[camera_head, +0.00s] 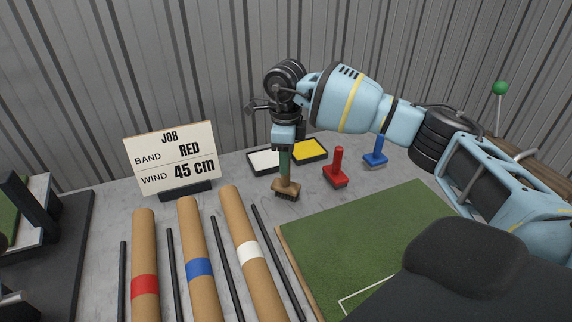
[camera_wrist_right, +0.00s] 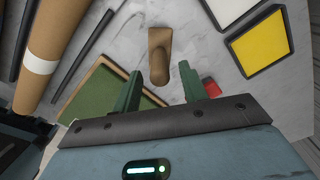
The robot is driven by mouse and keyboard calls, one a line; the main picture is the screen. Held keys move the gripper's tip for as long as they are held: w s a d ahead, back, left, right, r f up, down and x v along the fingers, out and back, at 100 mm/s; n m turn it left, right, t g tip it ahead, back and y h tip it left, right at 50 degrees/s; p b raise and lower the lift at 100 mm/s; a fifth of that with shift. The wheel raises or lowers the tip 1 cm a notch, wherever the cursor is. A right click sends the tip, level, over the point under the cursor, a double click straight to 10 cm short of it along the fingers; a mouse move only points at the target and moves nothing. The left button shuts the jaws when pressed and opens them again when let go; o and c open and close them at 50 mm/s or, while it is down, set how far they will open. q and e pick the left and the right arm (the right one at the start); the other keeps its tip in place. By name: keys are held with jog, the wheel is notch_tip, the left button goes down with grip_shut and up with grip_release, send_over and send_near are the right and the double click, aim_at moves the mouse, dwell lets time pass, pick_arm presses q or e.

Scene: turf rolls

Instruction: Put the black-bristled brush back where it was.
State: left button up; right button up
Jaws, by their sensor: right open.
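Contact cannot be told. My left gripper is not in view.
A red-handled tool (camera_head: 337,170) and a blue-handled tool (camera_head: 376,153) stand to the right. White (camera_head: 264,161) and yellow (camera_head: 309,151) trays lie behind. The green turf (camera_head: 365,240) is at front right. Banded rolls (camera_head: 196,255) and black rods lie left. A sign (camera_head: 172,160) reads RED, 45 cm.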

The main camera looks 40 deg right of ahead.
notch_tip(320, 180, up, 10)
jog(key=shift+f, duration=0.25)
dwell(0.6)
